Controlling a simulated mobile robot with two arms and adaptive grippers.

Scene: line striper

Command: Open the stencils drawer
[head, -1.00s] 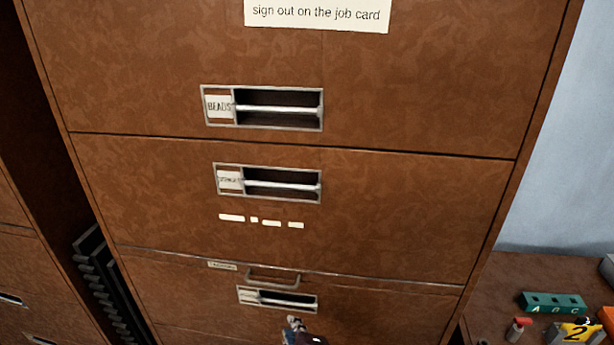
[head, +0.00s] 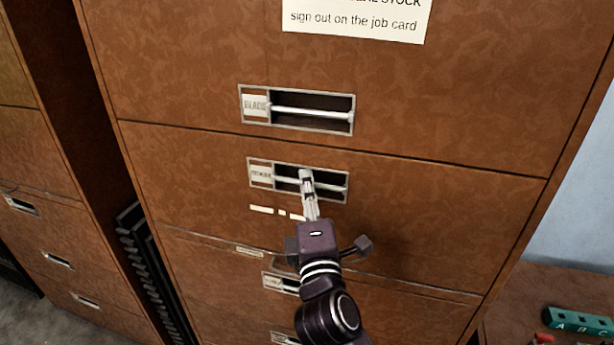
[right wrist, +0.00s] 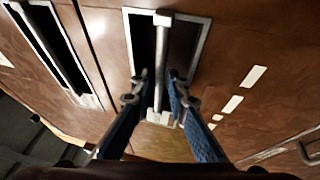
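The stencils drawer (head: 430,205) is the brown drawer below the one labelled BEADS; its front looks flush with the cabinet. Its small label (head: 261,174) is hard to read now. Its recessed handle bar (head: 286,180) is light metal; in the right wrist view the bar (right wrist: 162,45) runs up the picture. My right gripper (head: 306,176) is at this handle, covering part of the bar. In the right wrist view its fingers (right wrist: 159,80) are open, one on each side of the bar, with small gaps visible. My left gripper is not in view.
The BEADS drawer (head: 200,100) is above, with its own recessed handle. White strips (head: 262,210) are on the stencils drawer's front. Lower drawers are partly hidden by my arm. A dark rack (head: 150,265) stands left of the cabinet. A green lettered block (head: 578,321) lies at lower right.

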